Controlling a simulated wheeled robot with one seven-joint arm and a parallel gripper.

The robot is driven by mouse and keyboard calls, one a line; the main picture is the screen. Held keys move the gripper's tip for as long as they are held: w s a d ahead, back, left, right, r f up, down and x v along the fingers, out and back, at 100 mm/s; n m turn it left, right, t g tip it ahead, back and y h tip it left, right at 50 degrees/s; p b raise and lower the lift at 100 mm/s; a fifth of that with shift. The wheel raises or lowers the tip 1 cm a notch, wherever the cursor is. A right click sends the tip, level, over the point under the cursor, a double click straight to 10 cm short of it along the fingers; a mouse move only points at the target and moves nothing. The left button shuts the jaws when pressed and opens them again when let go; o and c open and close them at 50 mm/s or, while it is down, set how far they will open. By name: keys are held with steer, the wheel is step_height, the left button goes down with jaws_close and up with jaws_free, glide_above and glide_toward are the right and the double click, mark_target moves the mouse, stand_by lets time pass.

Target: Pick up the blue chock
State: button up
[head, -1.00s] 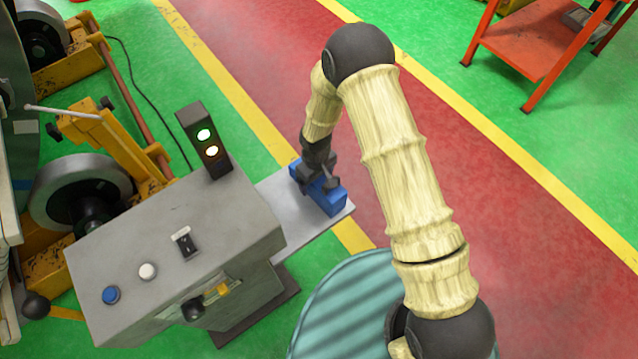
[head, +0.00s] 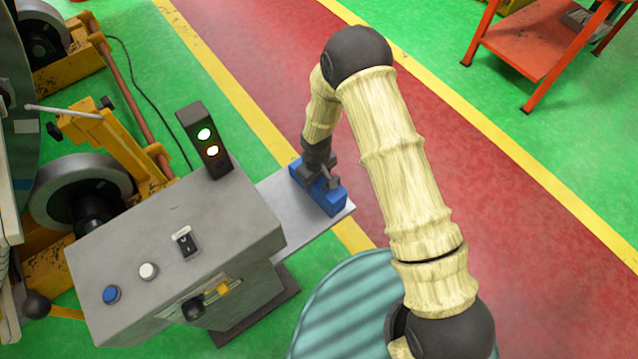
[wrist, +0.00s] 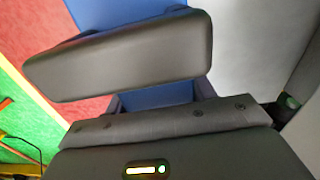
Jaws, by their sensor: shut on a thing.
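The blue chock (head: 331,199) lies on a light grey shelf (head: 277,205) that sticks out beside the grey control box. My gripper (head: 320,182) is down on the chock from above, and its dark fingers cover the chock's middle. The chock's blue ends show on both sides of the fingers. In the wrist view the two dark fingers (wrist: 150,85) are closed around a part of the blue chock (wrist: 155,97), and more blue shows beyond the upper finger. The chock appears to rest on the shelf.
The grey control box (head: 170,250) with buttons, a switch and a signal light (head: 205,140) stands left of the shelf. Yellow machinery (head: 100,150) stands farther left. A red cart (head: 535,45) is at the upper right. The red floor lane is clear.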

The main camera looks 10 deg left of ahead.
steer(key=shift+r, duration=0.1)
step_height(320, 180, up, 10)
steer(key=shift+f, duration=0.1)
stand_by(0.4)
stand_by(0.4)
steer(key=w+d+f+m+p, duration=0.1)
steer(key=d+f+m+p, duration=0.2)
steer(key=d, duration=1)
steer(key=w+d+f+m+p, duration=0.1)
steer(key=d+f+m+p, duration=0.2)
steer(key=d+f+m, duration=0.4)
steer(key=d+f, duration=0.4)
steer(key=d, duration=0.3)
steer(key=shift+d+f+m+p, duration=0.2)
steer(key=shift+m+p, duration=0.1)
steer(key=shift+m, duration=0.1)
steer(key=shift+w, duration=0.15)
